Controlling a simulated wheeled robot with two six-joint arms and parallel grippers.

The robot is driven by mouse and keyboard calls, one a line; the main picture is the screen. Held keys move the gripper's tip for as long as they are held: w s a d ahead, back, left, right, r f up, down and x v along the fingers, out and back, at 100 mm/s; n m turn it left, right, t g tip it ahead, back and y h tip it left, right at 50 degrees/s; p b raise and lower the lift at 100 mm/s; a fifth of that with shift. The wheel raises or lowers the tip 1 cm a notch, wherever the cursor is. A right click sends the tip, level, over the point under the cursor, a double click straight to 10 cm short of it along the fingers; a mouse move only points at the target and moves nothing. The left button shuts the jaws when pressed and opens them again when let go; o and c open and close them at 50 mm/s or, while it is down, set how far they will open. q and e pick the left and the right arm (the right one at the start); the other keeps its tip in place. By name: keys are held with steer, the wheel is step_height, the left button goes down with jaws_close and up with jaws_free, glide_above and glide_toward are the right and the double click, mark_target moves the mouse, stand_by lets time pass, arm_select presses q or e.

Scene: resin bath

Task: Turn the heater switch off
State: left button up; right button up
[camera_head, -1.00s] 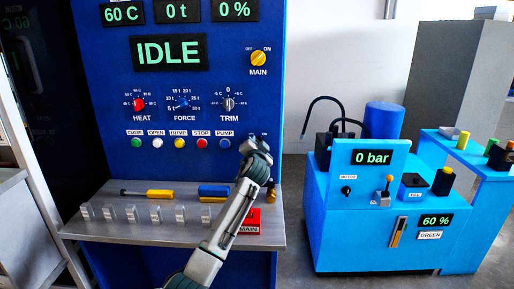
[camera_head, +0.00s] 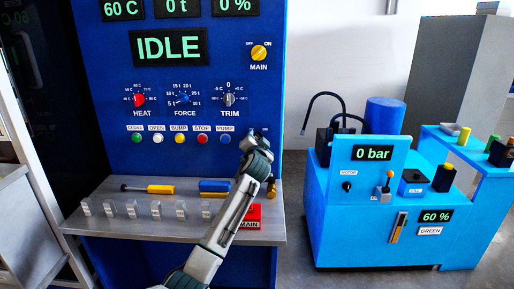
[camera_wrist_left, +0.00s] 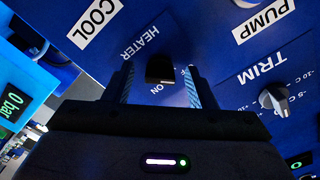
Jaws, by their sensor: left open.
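The heater switch (camera_wrist_left: 160,68) is a dark toggle on the blue panel, between the HEATER and ON labels in the left wrist view. My left gripper (camera_wrist_left: 161,72) is open, with one finger on each side of the switch; I cannot tell whether either finger touches it. In the head view my left gripper (camera_head: 256,135) is at the panel, right of the PUMP button, and hides most of the switch. My right gripper is not in view.
The TRIM knob (camera_wrist_left: 272,98) and the PUMP (camera_wrist_left: 263,20) and COOL (camera_wrist_left: 95,23) labels surround the switch. A metal shelf (camera_head: 130,228) with clear blocks and tools lies below the panel. A blue pump unit (camera_head: 350,230) stands at right.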

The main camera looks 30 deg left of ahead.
arm_select(q)
steer(key=v, duration=1)
steer(key=shift+b, duration=0.3)
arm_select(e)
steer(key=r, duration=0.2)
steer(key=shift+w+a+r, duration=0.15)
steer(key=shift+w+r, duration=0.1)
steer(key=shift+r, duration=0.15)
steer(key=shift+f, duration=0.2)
arm_select(q)
steer(key=shift+f, duration=0.15)
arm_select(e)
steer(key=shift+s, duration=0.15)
